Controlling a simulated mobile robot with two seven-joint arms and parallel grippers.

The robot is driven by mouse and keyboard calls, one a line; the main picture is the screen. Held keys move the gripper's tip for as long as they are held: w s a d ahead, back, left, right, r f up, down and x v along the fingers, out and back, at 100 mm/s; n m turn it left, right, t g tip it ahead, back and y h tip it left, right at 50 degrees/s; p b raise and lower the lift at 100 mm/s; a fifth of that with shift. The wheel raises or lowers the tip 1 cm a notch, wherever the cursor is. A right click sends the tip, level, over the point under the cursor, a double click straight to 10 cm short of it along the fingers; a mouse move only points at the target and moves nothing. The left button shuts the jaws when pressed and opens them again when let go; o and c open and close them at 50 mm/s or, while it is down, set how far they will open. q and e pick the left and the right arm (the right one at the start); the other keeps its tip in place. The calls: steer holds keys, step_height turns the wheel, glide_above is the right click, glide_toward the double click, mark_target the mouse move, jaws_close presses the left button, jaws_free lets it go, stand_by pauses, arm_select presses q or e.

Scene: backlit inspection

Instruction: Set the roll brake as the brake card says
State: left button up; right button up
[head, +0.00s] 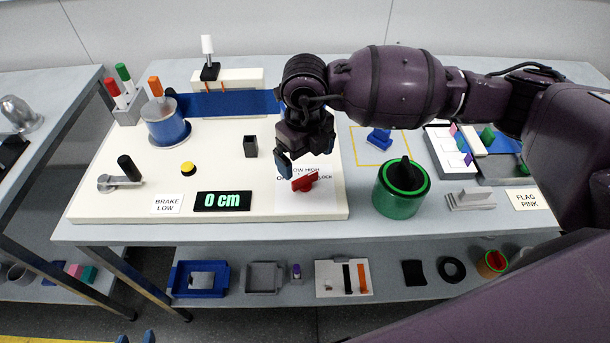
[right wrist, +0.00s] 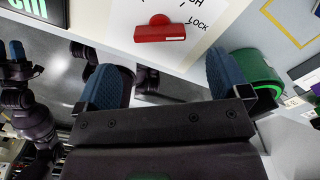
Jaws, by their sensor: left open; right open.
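The brake card (head: 167,204) reads "BRAKE LOW" and lies at the front left of the white board. The red brake knob (head: 305,182) sits on a white dial sheet (head: 322,203) at the board's right end. LOW, HIGH and LOCK can be read there; the rest is partly hidden. The knob also shows in the right wrist view (right wrist: 160,32), its bar with a pale mark; I cannot tell which setting it points at. My right gripper (head: 305,153) is open and empty, just above and behind the knob. My left gripper (head: 135,339) is open, low at the bottom edge.
On the board are a blue web roll (head: 166,122), a crank (head: 122,176), a yellow button (head: 187,168), a black block (head: 250,146) and a "0 cm" display (head: 222,201). A green canister (head: 402,190) stands close right of the knob. A lower shelf holds trays.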

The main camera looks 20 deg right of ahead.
mark_target(305, 177)
step_height(305, 177, down, 7)
steer(key=shift+r, duration=0.1)
stand_by(0.4)
steer(key=c, duration=0.9)
